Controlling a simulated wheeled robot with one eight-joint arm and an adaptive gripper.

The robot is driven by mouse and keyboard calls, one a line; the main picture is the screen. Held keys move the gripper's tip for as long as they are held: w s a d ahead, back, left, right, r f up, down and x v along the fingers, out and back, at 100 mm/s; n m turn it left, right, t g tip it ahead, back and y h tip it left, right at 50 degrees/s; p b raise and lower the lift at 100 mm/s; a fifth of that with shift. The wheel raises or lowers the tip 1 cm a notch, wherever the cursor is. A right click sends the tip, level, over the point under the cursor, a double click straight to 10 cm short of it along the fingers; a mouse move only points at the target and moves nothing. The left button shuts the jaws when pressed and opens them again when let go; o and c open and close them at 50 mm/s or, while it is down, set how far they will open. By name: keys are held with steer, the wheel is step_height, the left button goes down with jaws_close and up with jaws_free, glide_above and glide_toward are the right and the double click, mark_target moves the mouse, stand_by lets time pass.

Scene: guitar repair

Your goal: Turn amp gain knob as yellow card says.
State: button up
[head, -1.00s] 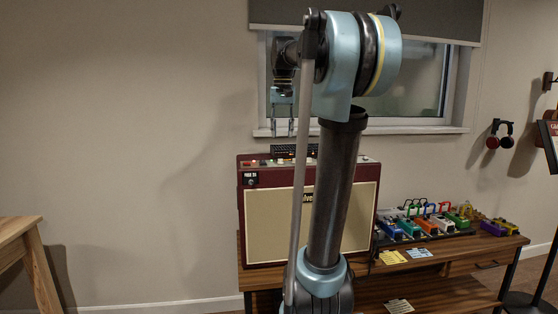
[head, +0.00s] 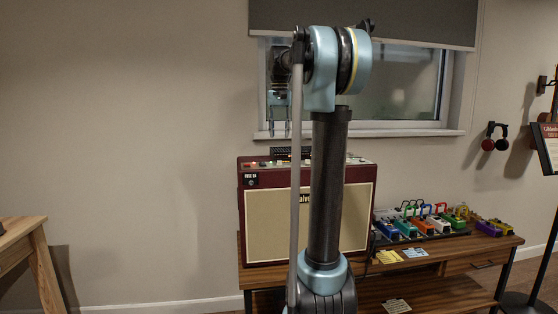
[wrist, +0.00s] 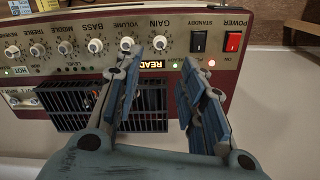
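The maroon amp (head: 310,222) with a cream grille stands on the bench. In the wrist view its control panel shows upside down, with the white gain knob (wrist: 160,42) next to the volume knob (wrist: 127,44). My gripper (wrist: 158,62) is open and empty. Its left fingertip is close to the gain and volume knobs, its right one below the standby switch; contact cannot be told. In the head view my gripper (head: 278,134) points down above the amp's left part. The yellow card (head: 389,257) lies on the bench right of the amp, its text too small to read.
The black standby switch (wrist: 199,41) and red power switch (wrist: 233,41) sit right of the gain knob. A blue card (head: 415,253) lies beside the yellow one. Several colourful pedals (head: 425,223) stand behind the cards. A window (head: 390,95) is behind the arm.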

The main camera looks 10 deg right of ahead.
mark_target(280, 162)
step_height(280, 162, down, 11)
steer(key=shift+r, duration=0.1)
stand_by(0.3)
steer(key=shift+c, duration=0.2)
jaws_close()
